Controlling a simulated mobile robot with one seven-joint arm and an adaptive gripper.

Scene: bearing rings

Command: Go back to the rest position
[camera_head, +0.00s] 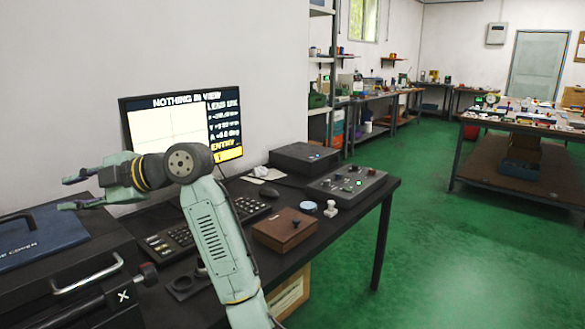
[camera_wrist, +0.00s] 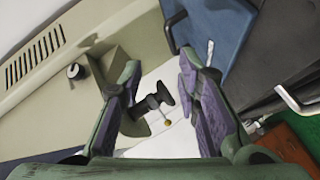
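My gripper (camera_head: 76,190) is at the left of the head view, above the bench's left end, with its fingers pointing left. Its two fingers also show in the wrist view (camera_wrist: 160,105), spread apart with a clear gap and nothing held between them. Behind that gap the wrist view shows a beige machine (camera_wrist: 60,75) with a black knob (camera_wrist: 152,101). My arm rises from the bottom of the head view and hides part of the bench.
The dark bench (camera_head: 335,213) carries a monitor (camera_head: 165,125) reading "NOTHING IN VIEW", a keyboard (camera_head: 170,243), a wooden box (camera_head: 284,230), a control panel (camera_head: 345,184) and a black case (camera_head: 302,157). A blue-lidded case (camera_head: 40,240) lies left. Green floor (camera_head: 420,240) is open at right.

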